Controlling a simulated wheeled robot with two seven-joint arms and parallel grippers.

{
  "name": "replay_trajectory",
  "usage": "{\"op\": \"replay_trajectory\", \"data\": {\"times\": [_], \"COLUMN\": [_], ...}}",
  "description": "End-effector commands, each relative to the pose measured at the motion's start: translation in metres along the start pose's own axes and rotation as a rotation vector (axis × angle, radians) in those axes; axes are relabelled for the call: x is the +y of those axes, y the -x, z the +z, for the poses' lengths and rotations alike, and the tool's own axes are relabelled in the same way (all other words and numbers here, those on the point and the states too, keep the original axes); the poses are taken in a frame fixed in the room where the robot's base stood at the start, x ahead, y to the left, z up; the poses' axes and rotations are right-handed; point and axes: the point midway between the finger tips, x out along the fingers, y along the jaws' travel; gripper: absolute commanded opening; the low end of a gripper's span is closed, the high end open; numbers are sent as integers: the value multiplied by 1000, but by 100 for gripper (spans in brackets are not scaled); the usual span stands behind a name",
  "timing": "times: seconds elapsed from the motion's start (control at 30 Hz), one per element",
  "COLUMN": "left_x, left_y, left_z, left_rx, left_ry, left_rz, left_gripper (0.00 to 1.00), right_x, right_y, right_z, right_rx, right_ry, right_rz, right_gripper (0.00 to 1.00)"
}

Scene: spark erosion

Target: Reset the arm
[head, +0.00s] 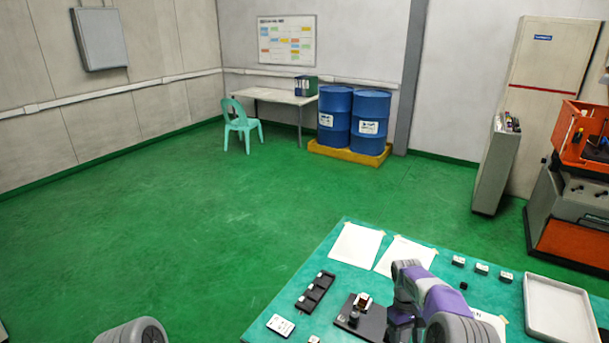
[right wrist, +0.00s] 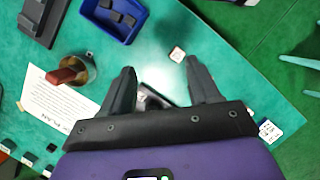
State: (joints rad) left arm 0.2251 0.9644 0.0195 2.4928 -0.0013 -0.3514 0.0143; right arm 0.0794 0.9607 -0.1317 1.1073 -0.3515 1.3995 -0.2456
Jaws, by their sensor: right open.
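My right arm (head: 425,290), purple and grey, reaches over the teal table (head: 262,327) in the head view. Its gripper is mostly hidden there behind the arm. In the right wrist view my right gripper (right wrist: 160,66) has its two dark fingers wide apart, with nothing held between them. A dark object (right wrist: 152,100) shows below, behind the gap between the fingers; I cannot tue its height. My left gripper is out of view.
Near the arm are a black fixture (head: 371,323), a black slotted tray (head: 316,291), paper sheets (head: 356,245) and a white tray (head: 558,310). Green floor (head: 190,220) lies open beyond.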

Motion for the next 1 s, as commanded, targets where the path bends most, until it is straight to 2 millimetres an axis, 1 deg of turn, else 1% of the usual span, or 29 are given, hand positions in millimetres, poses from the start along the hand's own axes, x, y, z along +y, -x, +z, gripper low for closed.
{"op": "replay_trajectory", "data": {"times": [0.03, 0.27, 0.37, 0.47, 0.5, 0.6, 0.7, 0.8, 0.9, 1.0], "left_x": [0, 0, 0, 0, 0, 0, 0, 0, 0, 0], "left_y": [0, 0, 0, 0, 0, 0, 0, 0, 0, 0], "left_z": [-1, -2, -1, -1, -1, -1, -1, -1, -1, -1], "left_rx": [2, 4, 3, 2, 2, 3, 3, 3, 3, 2], "left_ry": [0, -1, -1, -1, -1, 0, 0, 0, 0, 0], "left_rz": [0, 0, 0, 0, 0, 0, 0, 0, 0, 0], "left_gripper": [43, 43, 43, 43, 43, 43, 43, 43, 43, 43], "right_x": [-5, -37, -57, -84, -97, -132, -164, -191, -211, -226], "right_y": [-11, -63, -90, -122, -136, -168, -193, -210, -221, -227], "right_z": [-2, -12, -12, -8, -4, 10, 30, 54, 78, 102], "right_rx": [12, 81, 118, 162, 182, 235, 283, 321, 351, 374], "right_ry": [5, 7, 1, -20, -36, -85, -151, -221, -286, -346], "right_rz": [-12, -79, -120, -174, -200, -266, -324, -367, -396, -414], "right_gripper": [61, 61, 61, 61, 61, 61, 61, 61, 61, 61]}}
